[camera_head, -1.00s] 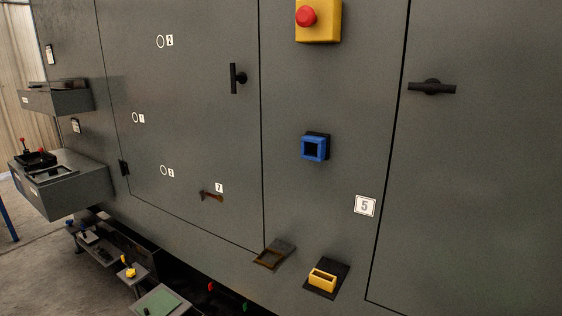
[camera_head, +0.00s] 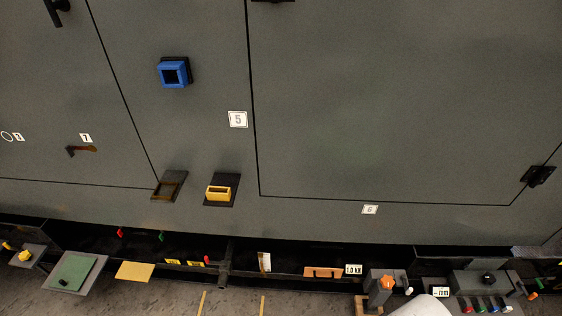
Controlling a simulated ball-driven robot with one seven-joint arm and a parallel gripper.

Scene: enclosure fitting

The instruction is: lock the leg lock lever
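I cannot tell for sure which part is the leg lock lever. A small brown lever-like handle (camera_head: 81,150) sits on the grey cabinet door below the label 7. Small red (camera_head: 120,232) and green (camera_head: 161,236) tips stick up in the dark gap under the cabinet. An orange knob (camera_head: 387,283) stands on a grey block at the bottom right. My gripper is not in view. A smooth white rounded shape at the bottom edge is cut off, and I cannot tell what it is.
The grey cabinet front (camera_head: 400,100) fills most of the view. It bears a blue square socket (camera_head: 174,73), a yellow socket (camera_head: 218,193) and a brown-lined frame (camera_head: 170,187). A green plate (camera_head: 73,272) and a grey control box (camera_head: 482,283) stand low in front. Concrete floor shows between them.

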